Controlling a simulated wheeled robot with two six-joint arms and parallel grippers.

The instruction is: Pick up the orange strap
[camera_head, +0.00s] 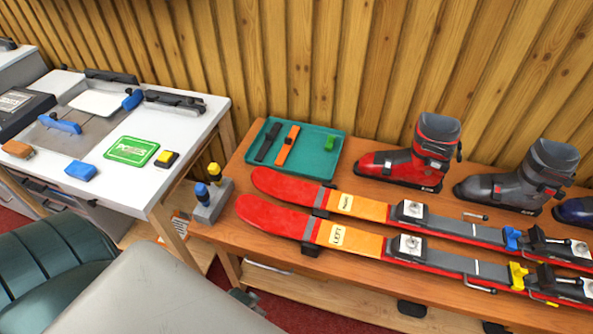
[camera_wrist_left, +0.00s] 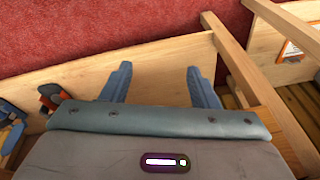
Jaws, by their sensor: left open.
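None of the straps shows in the left wrist view. My left gripper (camera_wrist_left: 154,78) is open with nothing between its two blue-grey fingers; in its view it is above wooden shelf boards and a red floor. In the head view my gripper fingers do not show, only large grey and dark green parts at the lower left. My right gripper is in neither view.
Two red and orange skis (camera_head: 365,207) lie across the bench in front of the tray. A red-grey boot (camera_head: 417,156) stands right of the tray. A grey holder (camera_head: 212,203) with screwdrivers stands at the bench's left end. A white worktable (camera_head: 112,127) stands left.

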